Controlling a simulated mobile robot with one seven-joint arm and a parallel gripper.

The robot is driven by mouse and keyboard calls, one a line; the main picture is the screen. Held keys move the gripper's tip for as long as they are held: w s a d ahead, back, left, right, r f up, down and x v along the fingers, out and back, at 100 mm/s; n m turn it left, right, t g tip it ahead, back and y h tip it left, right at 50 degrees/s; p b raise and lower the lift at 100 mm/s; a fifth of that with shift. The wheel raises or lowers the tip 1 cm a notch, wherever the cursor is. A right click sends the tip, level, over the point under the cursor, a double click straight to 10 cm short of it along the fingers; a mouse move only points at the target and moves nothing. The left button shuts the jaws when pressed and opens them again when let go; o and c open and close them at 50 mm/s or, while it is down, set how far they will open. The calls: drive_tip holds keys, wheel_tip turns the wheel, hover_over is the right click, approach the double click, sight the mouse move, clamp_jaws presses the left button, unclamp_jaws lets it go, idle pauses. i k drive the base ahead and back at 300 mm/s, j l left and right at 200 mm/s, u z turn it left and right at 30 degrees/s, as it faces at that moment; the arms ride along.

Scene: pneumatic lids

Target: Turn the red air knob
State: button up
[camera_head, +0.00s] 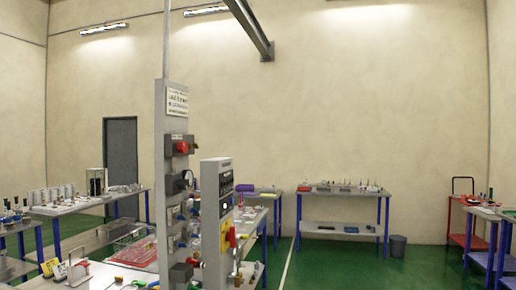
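A tall grey post panel (174,110) stands left of the middle. A red knob (183,147) sits on a grey box at its upper part, facing right. A second grey panel (214,240) stands just right of the post. I cannot tell from the picture which red part is the air knob. Black fittings and small hoses sit lower on the post. My gripper is not in view.
A workbench (105,270) with tools and a wire rack runs along the left. Another bench (340,192) stands at the back wall, with a grey bin (397,246) at its right. A red cart (463,222) stands at the right. Green floor (350,265) is open right of the panels.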

sight(182, 147)
drive_tip(key=i, duration=1.6)
